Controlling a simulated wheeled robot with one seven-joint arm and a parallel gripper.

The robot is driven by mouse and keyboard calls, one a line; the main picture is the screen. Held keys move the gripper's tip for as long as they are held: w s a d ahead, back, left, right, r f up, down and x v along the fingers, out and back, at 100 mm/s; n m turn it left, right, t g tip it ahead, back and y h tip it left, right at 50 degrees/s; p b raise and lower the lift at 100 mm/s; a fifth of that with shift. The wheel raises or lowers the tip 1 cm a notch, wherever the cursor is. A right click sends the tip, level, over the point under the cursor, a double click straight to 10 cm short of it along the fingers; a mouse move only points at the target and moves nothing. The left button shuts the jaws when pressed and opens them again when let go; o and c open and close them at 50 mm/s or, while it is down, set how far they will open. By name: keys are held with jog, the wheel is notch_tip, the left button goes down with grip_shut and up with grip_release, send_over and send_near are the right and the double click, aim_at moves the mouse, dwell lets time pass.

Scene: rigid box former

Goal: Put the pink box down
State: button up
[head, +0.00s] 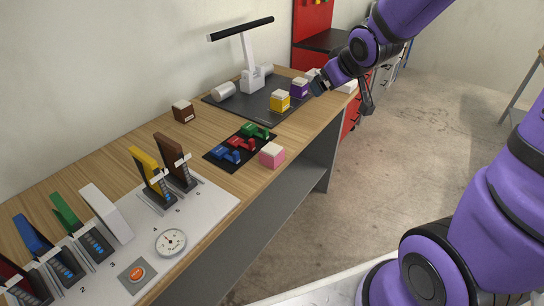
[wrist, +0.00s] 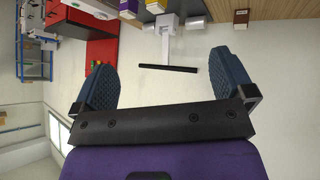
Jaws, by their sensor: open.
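The pink box (head: 272,155), with a white top, stands on the wooden bench near its front edge, just right of the black mat with coloured pieces. Nothing is touching it from above. My gripper (head: 341,98) is at the far right end of the bench, well away from the pink box. In the wrist view my gripper (wrist: 163,78) shows two dark blue fingers spread wide with nothing between them. The pink box does not show in the wrist view.
A dark mat holds a yellow box (head: 280,101), a purple box (head: 299,88) and a lamp (head: 248,65). A brown box (head: 183,111) stands near the wall. A white panel (head: 215,205) with coloured levers and a gauge fills the near left. Bare wood lies between.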

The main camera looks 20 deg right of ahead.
jog(key=w+f+n+y, duration=0.1)
jog(key=w+f+n, duration=0.1)
jog(key=w+f, duration=0.4)
jog(key=n+t+y, duration=0.2)
jog(key=y, duration=0.5)
send_near(276, 150)
jog(key=w+f, duration=0.1)
jog(key=shift+y, duration=0.3)
jog(key=x, duration=0.5)
jog(key=shift+f, duration=0.2)
jog(key=x, duration=0.4)
jog(key=shift+w+a+r, duration=0.15)
jog(key=shift+a+r, duration=0.05)
jog(key=shift+a, duration=0.15)
jog(key=shift+w+a+f, duration=0.25)
jog(key=shift+w, duration=0.2)
jog(key=c, duration=1.1)
jog(key=shift+r, duration=0.1)
jog(key=shift+c, duration=0.2)
